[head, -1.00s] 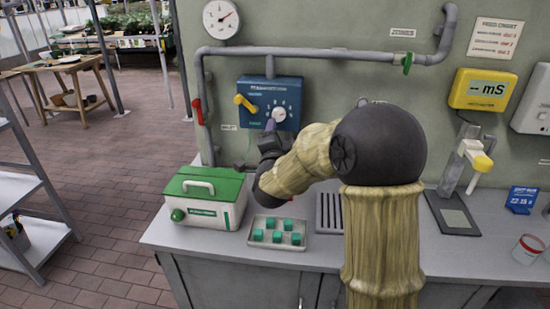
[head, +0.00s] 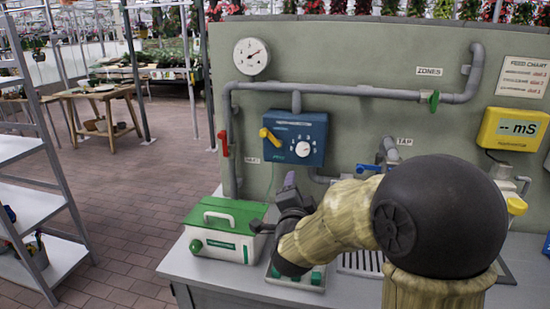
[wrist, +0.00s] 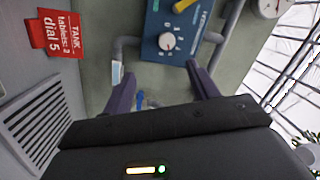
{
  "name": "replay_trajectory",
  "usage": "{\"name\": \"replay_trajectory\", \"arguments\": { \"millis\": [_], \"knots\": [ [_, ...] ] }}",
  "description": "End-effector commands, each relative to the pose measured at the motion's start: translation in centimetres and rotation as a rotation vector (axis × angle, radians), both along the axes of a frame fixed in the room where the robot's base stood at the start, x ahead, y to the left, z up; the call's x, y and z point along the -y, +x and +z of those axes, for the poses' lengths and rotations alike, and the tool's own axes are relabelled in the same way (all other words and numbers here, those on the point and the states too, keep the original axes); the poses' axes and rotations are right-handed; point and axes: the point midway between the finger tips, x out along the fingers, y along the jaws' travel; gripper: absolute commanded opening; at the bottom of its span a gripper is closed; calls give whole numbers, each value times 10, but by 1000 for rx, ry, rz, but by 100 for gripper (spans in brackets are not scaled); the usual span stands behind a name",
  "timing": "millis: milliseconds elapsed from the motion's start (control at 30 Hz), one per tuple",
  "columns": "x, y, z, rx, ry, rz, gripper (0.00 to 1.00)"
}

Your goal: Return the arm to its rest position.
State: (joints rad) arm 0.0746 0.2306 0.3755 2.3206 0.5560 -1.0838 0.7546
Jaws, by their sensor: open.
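My gripper (wrist: 160,85) shows in the wrist view with its two purple fingers spread apart and nothing between them. In the head view my gripper (head: 289,182) is raised above the counter, in front of and below the blue control box (head: 312,150). The arm partly hides the tray of green blocks (head: 317,281) beneath it. The box has a white dial and a yellow lever; it also shows in the wrist view (wrist: 178,50), apart from the fingers.
A white box with a green lid (head: 228,225) stands on the counter just left of my gripper. A red sign (wrist: 57,33) shows in the wrist view. Pipes with a green valve handle (head: 434,100) run along the wall. A shelf (head: 35,175) stands at far left, with open brick floor between.

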Motion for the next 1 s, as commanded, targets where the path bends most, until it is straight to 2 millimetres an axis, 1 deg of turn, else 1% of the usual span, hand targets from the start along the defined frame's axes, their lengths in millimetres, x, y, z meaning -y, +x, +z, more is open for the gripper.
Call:
{"name": "replay_trajectory", "arguments": {
  "millis": [33, 167, 267, 367, 467, 567, 667, 700, 833, 900, 1000],
  "knots": [
    [-1, -2, 2, -45, -33, 24, 59],
    [-6, -12, -10, -215, -158, 117, 59],
    [-8, -26, -23, -361, -266, 205, 59],
    [-6, -46, -36, -507, -372, 295, 59],
    [-2, -70, -49, -652, -476, 390, 59],
    [4, -99, -59, -795, -574, 491, 59],
    [13, -132, -66, -937, -663, 598, 59],
    [17, -147, -68, -994, -697, 643, 59],
    [32, -193, -71, -1163, -788, 787, 59],
    [38, -212, -71, -1228, -820, 847, 59],
    [43, -229, -73, -1283, -842, 898, 59]
  ]
}}
